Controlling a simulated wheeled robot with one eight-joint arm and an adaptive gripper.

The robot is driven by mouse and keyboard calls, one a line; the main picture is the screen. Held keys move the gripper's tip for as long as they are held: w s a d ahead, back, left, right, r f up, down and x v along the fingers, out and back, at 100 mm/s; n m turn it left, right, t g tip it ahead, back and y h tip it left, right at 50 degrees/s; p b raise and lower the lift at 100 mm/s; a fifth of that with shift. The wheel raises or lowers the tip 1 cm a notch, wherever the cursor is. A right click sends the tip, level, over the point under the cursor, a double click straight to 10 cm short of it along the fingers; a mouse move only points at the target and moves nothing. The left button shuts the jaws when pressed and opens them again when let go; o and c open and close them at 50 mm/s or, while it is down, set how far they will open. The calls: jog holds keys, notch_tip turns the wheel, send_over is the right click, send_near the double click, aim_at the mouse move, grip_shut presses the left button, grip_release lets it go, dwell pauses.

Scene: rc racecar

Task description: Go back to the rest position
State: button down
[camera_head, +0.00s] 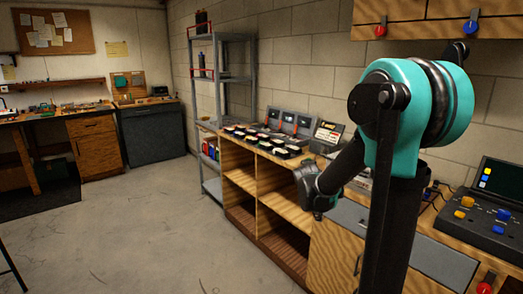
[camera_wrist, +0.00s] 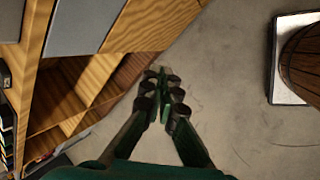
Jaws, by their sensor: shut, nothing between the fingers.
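My gripper (camera_wrist: 161,85) shows in the wrist view with its fingers drawn together at the tips and nothing between them. It points down over the bare concrete floor, to the right of the wooden shelf unit in that view. In the head view my teal and black arm stands at the right, bent in front of the workbench. The end of the arm is by the bench front, and the fingertips cannot be made out there.
The wooden workbench (camera_head: 257,190) with open shelves runs along the wall, with small items on top. A control box (camera_head: 482,222) sits at the right. A grey metal rack (camera_head: 237,90) stands behind. In the wrist view a barrel (camera_wrist: 302,62) stands at right. Floor (camera_head: 130,235) at left is clear.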

jog(key=s+a+f+m+y, duration=0.1)
jog(key=s+f+m+y, duration=0.1)
jog(key=s+m, duration=0.4)
jog(key=s+a+f+m+y, duration=0.1)
jog(key=s+m, duration=0.6)
jog(key=s, duration=1)
notch_tip(320, 180, down, 2)
jog(key=shift+a+y, duration=0.4)
jog(key=shift+a, duration=0.05)
